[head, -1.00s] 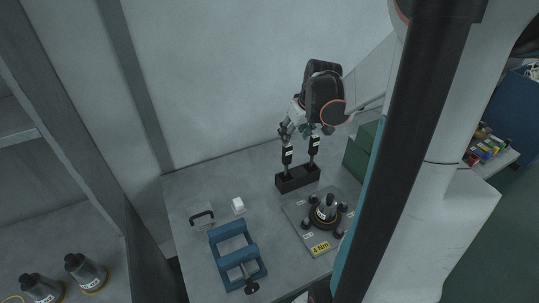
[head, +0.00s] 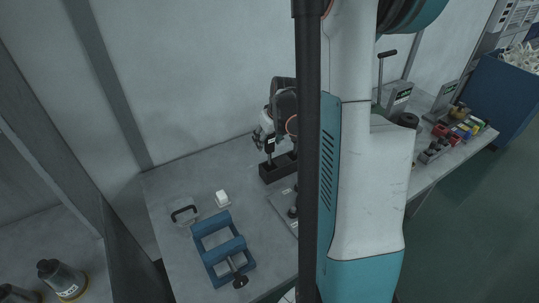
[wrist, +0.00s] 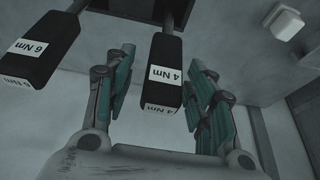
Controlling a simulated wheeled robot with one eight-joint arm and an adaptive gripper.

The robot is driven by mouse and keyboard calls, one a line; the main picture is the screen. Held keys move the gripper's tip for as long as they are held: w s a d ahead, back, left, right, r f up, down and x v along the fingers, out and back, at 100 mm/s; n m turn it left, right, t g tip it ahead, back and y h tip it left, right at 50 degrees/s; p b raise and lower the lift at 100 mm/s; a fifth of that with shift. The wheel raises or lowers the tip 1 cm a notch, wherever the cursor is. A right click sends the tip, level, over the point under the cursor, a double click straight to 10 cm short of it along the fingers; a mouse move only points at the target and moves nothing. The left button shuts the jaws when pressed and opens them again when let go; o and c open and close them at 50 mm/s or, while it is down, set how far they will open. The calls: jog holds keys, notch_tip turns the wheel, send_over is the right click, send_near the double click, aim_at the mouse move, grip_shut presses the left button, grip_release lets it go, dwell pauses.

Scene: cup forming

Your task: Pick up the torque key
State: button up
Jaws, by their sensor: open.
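Two black torque keys with white labels hang close in the wrist view, one marked 4 Nm (wrist: 165,72) and one marked 6 Nm (wrist: 40,48). The 6 Nm key is outside the fingers at the left. In the head view one key (head: 269,146) shows upright in a black holder (head: 275,171), with my gripper just at its top. The other key is hidden behind my own body there.
A blue clamp frame (head: 222,243), a small white block (head: 222,198) and a grey block with a black handle (head: 184,214) are on the grey table. A fixture plate (head: 279,201) is partly hidden. Small coloured parts (head: 463,129) are at the right. A wall stands behind.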

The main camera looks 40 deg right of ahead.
jog(key=shift+w+f, duration=0.2)
jog(key=shift+f, duration=0.4)
jog(key=shift+r, duration=0.1)
jog(key=shift+c, duration=0.6)
jog(key=c, duration=1)
jog(key=shift+c, duration=0.2)
jog(key=shift+r, duration=0.1)
